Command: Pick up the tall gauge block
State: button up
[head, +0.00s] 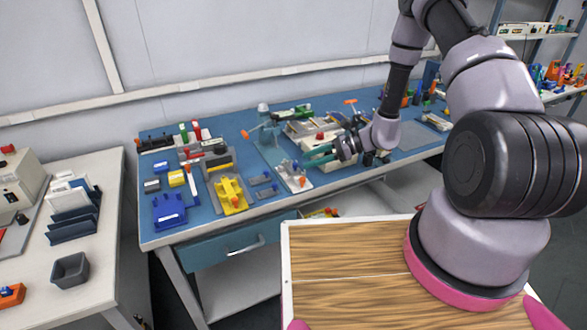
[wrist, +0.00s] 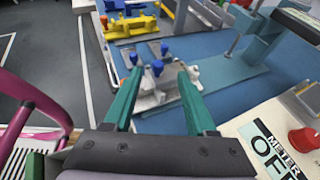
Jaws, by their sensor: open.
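I cannot make out for certain which piece is the tall gauge block. Small grey blocks (head: 260,180) lie on the blue mat right of a yellow fixture (head: 231,196) in the head view. My gripper (head: 305,158) has teal fingers and is over the bench near a light-grey metal fixture (head: 295,181) with small knobs. In the wrist view my gripper (wrist: 159,78) is open, its fingers apart, with the metal fixture (wrist: 150,97) and its blue knobs (wrist: 157,67) seen between and beyond them. Nothing is seen held.
A white box with a red button (wrist: 303,140) and a "METER OFF" label stands close right of my gripper. A grey-blue stand (wrist: 245,50) rises beyond.

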aim_at(295, 163)
jog(key=x, duration=0.5)
jog(key=shift+s+a, duration=0.15)
jog(key=shift+a, duration=0.25)
grip_shut()
dwell(1.0)
